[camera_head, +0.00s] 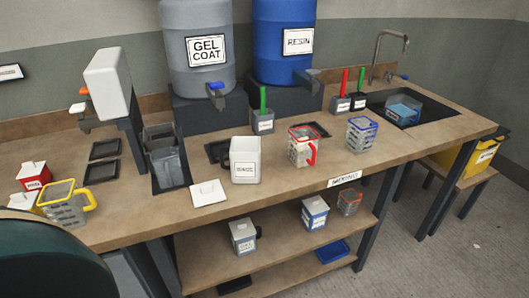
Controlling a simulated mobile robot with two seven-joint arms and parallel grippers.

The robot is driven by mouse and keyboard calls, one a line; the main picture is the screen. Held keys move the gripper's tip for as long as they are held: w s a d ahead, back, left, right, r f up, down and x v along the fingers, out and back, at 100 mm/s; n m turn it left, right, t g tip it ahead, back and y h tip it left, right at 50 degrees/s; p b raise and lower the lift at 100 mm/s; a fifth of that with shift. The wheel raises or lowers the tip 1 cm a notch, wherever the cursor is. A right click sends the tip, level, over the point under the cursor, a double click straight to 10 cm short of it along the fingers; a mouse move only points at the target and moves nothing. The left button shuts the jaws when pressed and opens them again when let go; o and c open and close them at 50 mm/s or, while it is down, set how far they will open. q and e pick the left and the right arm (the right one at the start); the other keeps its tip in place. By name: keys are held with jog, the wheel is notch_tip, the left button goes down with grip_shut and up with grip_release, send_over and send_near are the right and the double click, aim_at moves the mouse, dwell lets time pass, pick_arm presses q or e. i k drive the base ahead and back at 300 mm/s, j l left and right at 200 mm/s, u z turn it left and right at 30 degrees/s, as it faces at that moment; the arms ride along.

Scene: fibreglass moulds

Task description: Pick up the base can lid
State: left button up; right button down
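A flat white square lid (208,193) with a small raised knob lies on the wooden workbench (300,195) near its front edge. It is just left of a white square can (245,160), which stands upright with its top open. The can has a label too small to read. No other loose white lid is clear on the bench, and I cannot read any marking on this one. Neither of my grippers shows in the head view.
A yellow-handled measuring jug (65,204) and a small red-and-white can (34,176) stand left. Red (302,146) and blue (361,134) jugs stand right. Gel coat (203,50) and resin (282,40) drums are behind. A sink (405,108) is far right.

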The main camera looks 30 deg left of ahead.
aim_at(210, 192)
jog(key=u, duration=1.35)
